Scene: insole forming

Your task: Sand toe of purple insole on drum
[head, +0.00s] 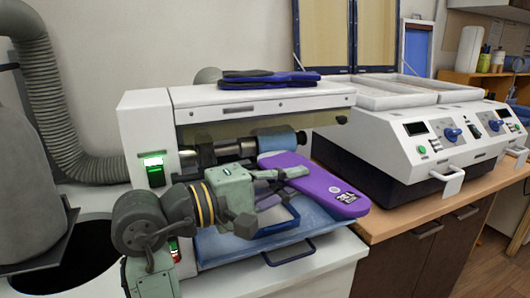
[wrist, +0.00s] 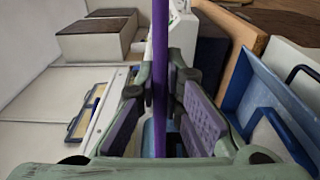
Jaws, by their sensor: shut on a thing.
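The purple insole (head: 318,190) is in my gripper (head: 268,180), in front of the sanding machine. Its broad printed end points to the lower right, and its other end lies just below the blue drum (head: 276,139). I cannot tell whether the insole touches the drum. In the wrist view the insole (wrist: 160,45) stands edge-on as a thin purple strip between the two fingers of my gripper (wrist: 162,82). The fingers are shut on it. Part of the insole is hidden by the gripper in the head view.
Dark insoles with blue edges (head: 268,78) lie on top of the white sanding machine (head: 150,112). A blue tray (head: 215,250) with handles sits under the insole. A white press machine (head: 400,125) stands at the right on a wooden cabinet (head: 385,225). A grey hose (head: 55,120) runs at the left.

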